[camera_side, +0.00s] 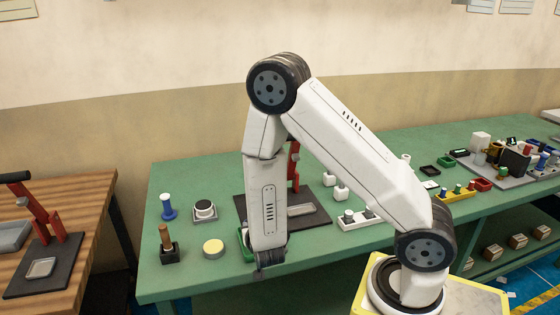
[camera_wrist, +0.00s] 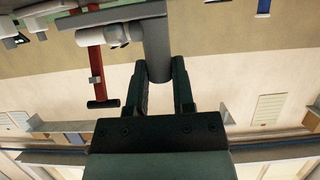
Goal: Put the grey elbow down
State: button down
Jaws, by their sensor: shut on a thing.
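The grey elbow (camera_wrist: 157,50) is between the two dark fingers of my gripper (camera_wrist: 160,82) in the wrist view. My gripper is shut on its round leg, and a grey horizontal arm runs left from its top in the picture. In the side view my forearm hangs down over the front left of the green table (camera_side: 160,280). My gripper's fingers and the elbow are hidden there, so I cannot tell if the elbow touches anything.
A red-handled press (camera_side: 293,165) on a dark plate (camera_side: 318,198) stands behind my forearm. A green tray (camera_side: 243,243) is partly hidden by it. A blue peg (camera_side: 167,207), a round button box (camera_side: 205,210), a yellow disc (camera_side: 213,248) and a wooden-handled stamp (camera_side: 167,245) stand to the left.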

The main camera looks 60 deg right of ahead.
jog(key=shift+f, duration=0.1)
jog(key=shift+f, duration=1.95)
jog(key=shift+f, duration=0.1)
jog(key=shift+c, duration=2.3)
grip_release()
jog(key=v, duration=1.2)
